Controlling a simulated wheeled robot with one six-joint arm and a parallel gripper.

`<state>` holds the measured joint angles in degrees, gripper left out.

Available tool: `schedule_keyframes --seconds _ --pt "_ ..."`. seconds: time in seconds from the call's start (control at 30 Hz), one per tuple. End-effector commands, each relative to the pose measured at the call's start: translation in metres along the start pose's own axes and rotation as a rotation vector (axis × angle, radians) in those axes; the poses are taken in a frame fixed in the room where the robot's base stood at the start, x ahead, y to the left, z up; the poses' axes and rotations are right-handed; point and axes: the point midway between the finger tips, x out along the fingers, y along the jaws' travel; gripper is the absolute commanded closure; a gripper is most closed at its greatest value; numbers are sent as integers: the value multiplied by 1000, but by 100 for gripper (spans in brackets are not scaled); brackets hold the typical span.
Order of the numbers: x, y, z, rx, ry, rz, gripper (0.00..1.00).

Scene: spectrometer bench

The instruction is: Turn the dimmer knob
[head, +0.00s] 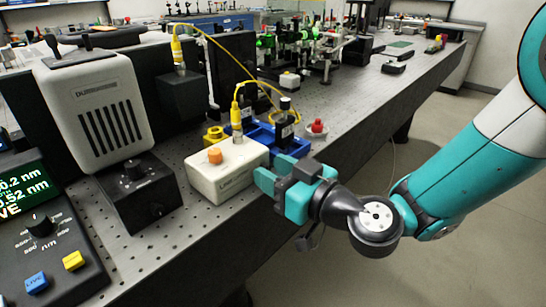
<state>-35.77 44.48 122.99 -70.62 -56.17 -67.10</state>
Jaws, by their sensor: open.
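A black box (150,205) with a round black knob (133,169) on top stands at the foot of the white lamp housing (98,112). This looks like the dimmer knob, but I can read no label on it. My gripper (276,190) has teal fingers that are open, with nothing seen between them. It is at the bench's front edge, right of the black box and well apart from its knob. A white box (228,172) with an orange knob (214,155) stands between them, close to my fingertips.
A console (60,258) with a green display, a black dial (39,224), and blue and yellow buttons is at the lower left. A blue tray (262,135), a red button (317,127) and yellow cables are behind my gripper. Optics fill the bench further back. The floor at right is clear.

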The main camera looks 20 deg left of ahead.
Motion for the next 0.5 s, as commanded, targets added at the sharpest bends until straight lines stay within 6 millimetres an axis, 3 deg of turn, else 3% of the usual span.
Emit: schedule_keyframes --seconds 0.3,0.5 --pt "4 0 1 1 0 0 58" --pt "3 0 0 1 0 0 100"
